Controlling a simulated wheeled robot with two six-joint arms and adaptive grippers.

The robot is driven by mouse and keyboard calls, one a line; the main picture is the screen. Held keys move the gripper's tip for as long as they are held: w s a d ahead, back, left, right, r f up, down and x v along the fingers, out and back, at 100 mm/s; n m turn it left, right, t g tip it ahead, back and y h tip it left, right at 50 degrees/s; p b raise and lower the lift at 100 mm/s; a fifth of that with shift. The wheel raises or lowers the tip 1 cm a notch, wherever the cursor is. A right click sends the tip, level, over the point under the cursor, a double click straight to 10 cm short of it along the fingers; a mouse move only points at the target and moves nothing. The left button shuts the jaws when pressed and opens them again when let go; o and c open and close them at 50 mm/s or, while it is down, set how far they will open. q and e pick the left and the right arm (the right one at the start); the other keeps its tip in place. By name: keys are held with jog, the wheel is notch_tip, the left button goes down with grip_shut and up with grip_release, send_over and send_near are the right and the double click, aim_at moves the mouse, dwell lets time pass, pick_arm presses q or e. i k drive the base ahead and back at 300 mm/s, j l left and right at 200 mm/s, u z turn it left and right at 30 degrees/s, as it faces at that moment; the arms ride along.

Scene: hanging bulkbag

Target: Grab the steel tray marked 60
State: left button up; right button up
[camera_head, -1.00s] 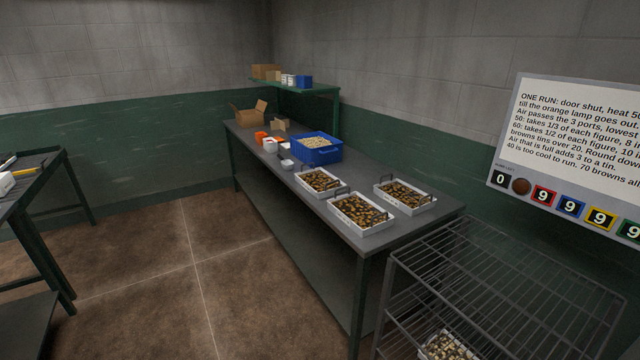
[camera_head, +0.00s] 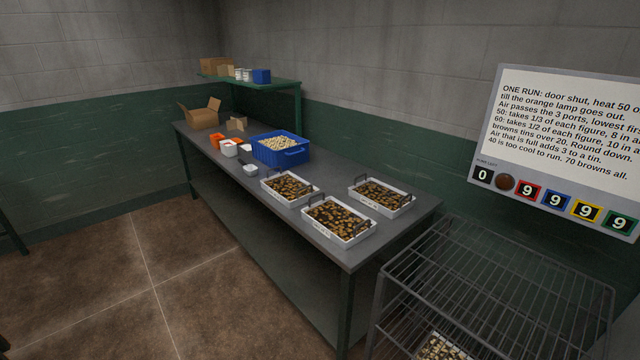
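Three steel trays filled with brown and black pieces stand on the dark workbench. One tray (camera_head: 345,241) is nearest the bench's front corner, one (camera_head: 315,196) is behind it to the left, and one (camera_head: 408,207) is to the right near the wall. Each has dark handles at its ends. The front tray has a small label on its near side, too small to read, so I cannot tell which tray is marked 60. Neither of my grippers is in view.
The workbench (camera_head: 330,166) also holds a blue crate (camera_head: 297,158) of pale pieces, small white and orange tubs, and an open cardboard box (camera_head: 199,115). A wire rack (camera_head: 490,262) stands at the front right. A whiteboard (camera_head: 560,140) hangs on the wall.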

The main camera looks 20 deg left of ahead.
aim_at(289, 189)
jog(key=i+j, duration=0.15)
jog(key=j, duration=0.25)
jog(key=i+j+z, duration=0.15)
jog(key=j, duration=0.25)
jog(key=i+j, duration=0.2)
jog(key=j, duration=0.25)
jog(key=i+j+z, duration=0.1)
jog(key=j, duration=0.3)
jog(key=i+j+z, duration=0.1)
jog(key=j, duration=0.35)
jog(key=i+j, duration=0.2)
jog(key=j, duration=0.25)
jog(key=i+j+z, duration=0.1)
jog(key=j, duration=0.35)
jog(key=i+j, duration=0.1)
jog(key=j, duration=0.35)
jog(key=z, duration=0.05)
